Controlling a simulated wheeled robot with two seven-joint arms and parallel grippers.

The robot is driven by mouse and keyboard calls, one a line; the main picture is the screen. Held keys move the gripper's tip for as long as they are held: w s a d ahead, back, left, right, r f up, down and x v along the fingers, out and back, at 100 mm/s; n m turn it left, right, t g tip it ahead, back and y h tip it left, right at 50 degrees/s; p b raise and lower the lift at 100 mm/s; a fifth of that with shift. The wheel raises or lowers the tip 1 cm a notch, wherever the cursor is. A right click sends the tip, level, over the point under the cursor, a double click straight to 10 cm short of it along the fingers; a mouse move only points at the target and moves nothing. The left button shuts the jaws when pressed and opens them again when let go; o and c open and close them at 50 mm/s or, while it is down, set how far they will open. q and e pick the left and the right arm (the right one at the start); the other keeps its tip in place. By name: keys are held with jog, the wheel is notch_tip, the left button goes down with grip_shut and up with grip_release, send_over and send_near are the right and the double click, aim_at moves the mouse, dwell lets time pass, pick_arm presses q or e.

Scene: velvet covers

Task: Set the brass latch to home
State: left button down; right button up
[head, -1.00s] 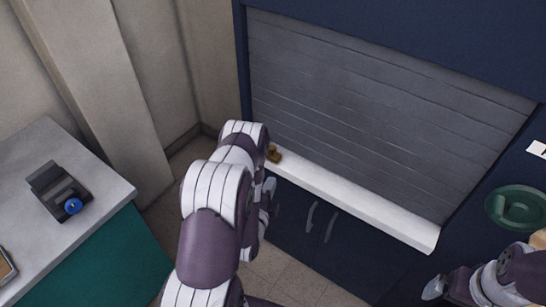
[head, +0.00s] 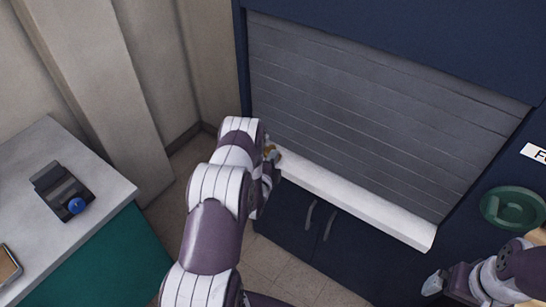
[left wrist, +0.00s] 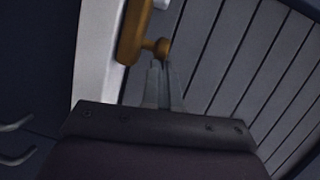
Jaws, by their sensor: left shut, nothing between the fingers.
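The brass latch (head: 269,151) sits at the left end of the white ledge (head: 350,196) below a grey slatted shutter (head: 380,110). In the left wrist view the latch (left wrist: 133,30) is a brass bar with a small round knob on a short stem. My left gripper (head: 272,163) is at the latch, partly hidden by my arm. In the left wrist view its fingers (left wrist: 162,66) are closed together, empty, with their tips right at the knob. I cannot tell if they touch it. My right gripper (head: 434,284) is low at the right, its fingers unclear.
A navy cabinet with two handles (head: 329,226) is below the ledge. A green round dish (head: 513,208) is at the right. At the left, a counter (head: 105,180) holds a dark device with a blue knob (head: 77,206). Floor shows between counter and cabinet.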

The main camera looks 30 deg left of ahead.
pick_arm(q)
jog(key=a+b, duration=0.1)
jog(key=a, duration=0.1)
jog(key=a+b, duration=0.1)
jog(key=a, duration=0.2)
jog(key=shift+w+a+b, duration=0.2)
jog(key=shift+a+b, duration=0.05)
jog(key=shift+b, duration=0.15)
